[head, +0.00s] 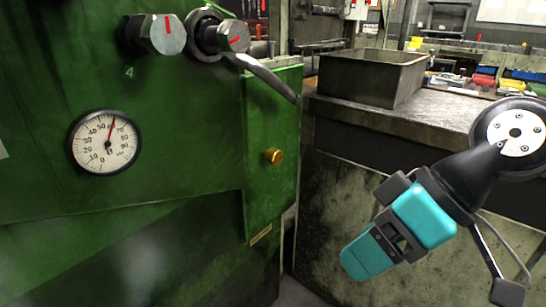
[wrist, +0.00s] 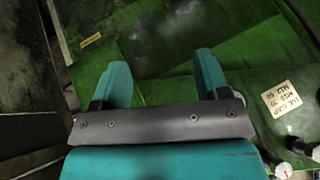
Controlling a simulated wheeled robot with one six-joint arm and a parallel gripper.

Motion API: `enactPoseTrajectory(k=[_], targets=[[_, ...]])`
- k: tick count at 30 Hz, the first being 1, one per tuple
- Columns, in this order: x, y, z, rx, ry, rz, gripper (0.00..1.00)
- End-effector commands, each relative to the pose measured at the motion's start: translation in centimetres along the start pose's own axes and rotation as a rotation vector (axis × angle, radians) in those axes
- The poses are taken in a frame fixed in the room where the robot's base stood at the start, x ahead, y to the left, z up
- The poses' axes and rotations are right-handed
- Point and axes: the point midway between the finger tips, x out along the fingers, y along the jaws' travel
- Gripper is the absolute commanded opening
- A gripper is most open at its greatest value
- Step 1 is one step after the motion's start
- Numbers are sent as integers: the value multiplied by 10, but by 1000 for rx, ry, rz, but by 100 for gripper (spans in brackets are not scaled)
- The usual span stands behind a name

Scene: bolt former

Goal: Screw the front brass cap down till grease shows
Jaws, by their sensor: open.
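A small round brass cap (head: 274,156) sticks out of the green panel (head: 262,200) at the machine's right edge in the head view. I cannot tell from here how far it is screwed down, and no grease is discernible on it. I cannot make out the cap in the wrist view. My gripper (head: 365,256) is to the right of and below the cap in the head view, apart from it. In the wrist view its two teal fingers (wrist: 161,62) are spread with nothing between them, in front of the green machine face.
A pressure gauge (head: 104,142) and two bolt-like heads with red marks (head: 168,34) (head: 234,38) are on the green machine. A metal lever (head: 268,76) slants above the cap. A grey bin (head: 372,78) stands on the bench at right. A handwritten card (wrist: 285,98) shows in the wrist view.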

Motion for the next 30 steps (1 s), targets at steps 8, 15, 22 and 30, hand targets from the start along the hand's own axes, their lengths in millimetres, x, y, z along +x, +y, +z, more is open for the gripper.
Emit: enactPoseTrajectory(k=[8, 15, 22, 30], targets=[[66, 91, -87, -222, 677, -97, 69], [58, 172, -106, -177, 1014, 93, 69], [55, 182, -121, -165, 1054, 133, 69], [72, 181, -156, -166, 1051, 132, 69]])
